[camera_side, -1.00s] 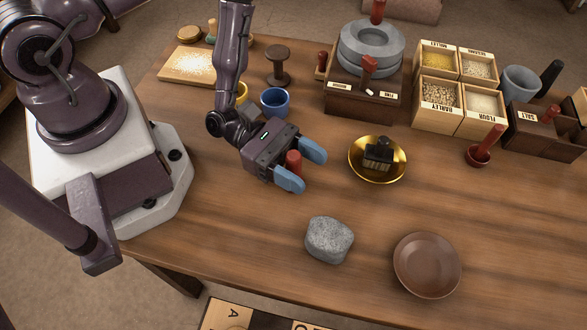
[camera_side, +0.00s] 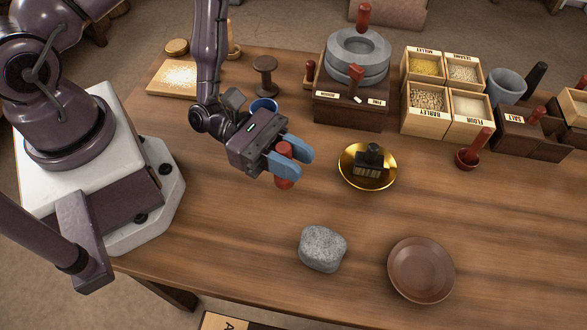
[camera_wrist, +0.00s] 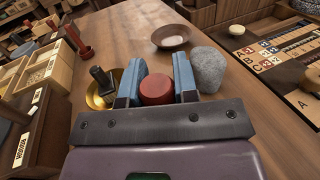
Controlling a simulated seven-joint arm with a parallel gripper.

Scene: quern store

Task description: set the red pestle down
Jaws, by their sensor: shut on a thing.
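The red pestle (camera_side: 285,183) is upright, or nearly so, between the blue fingers of my gripper (camera_side: 286,157) in the side view. Its lower end shows below the fingers; I cannot tell whether it touches the table. In the wrist view its round red end (camera_wrist: 157,90) fills the gap between both fingers of my gripper (camera_wrist: 158,88). My gripper is shut on it, over the wooden table (camera_side: 220,230), left of a brass bowl.
The brass bowl (camera_side: 347,178) holds a black-topped weight (camera_side: 369,160). A grey stone (camera_side: 322,249) and a brown dish (camera_side: 421,270) lie nearer the front. A blue cup (camera_side: 263,105) is behind my gripper. A quern (camera_side: 357,60) and grain boxes (camera_side: 428,100) stand at the back. The front left is clear.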

